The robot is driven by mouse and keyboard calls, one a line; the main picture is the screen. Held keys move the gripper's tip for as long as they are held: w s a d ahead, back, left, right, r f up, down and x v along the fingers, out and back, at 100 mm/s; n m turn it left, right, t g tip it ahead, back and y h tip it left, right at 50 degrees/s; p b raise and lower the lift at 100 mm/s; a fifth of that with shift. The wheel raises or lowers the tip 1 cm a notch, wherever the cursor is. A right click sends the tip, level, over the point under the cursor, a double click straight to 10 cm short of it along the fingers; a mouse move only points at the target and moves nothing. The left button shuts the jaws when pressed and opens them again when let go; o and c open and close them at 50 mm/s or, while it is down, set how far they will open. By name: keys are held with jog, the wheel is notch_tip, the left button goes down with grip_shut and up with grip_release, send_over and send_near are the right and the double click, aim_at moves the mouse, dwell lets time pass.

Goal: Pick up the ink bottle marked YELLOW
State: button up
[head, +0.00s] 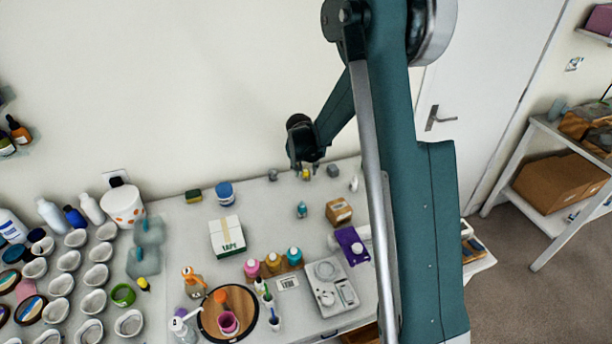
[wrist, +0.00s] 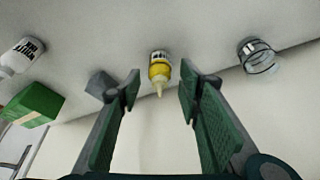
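The ink bottle with yellow contents (wrist: 160,70) stands on the table in the wrist view, with a white label and a pale pointed nozzle. Its label is too small to read. My gripper (wrist: 159,88) is open, and the bottle shows in the gap between its two green-padded fingers, touching neither as far as I can see. In the head view my gripper (head: 304,168) hangs low at the back of the table, with a small yellow patch of the bottle (head: 306,175) at its fingertips.
In the wrist view a grey block (wrist: 101,84) lies close to the left finger, a clear glass jar (wrist: 258,56) stands right, and a white bottle (wrist: 20,57) and green box (wrist: 36,102) are left. A teal bottle (head: 302,210) stands in front of my gripper; the wall is behind.

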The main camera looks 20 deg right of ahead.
jog(key=shift+w+f, duration=0.1)
jog(key=shift+f, duration=0.2)
dwell(0.4)
jog(key=c, duration=0.9)
jog(key=shift+c, duration=0.2)
jog(key=shift+r, duration=0.15)
jog(key=shift+r, duration=4.9)
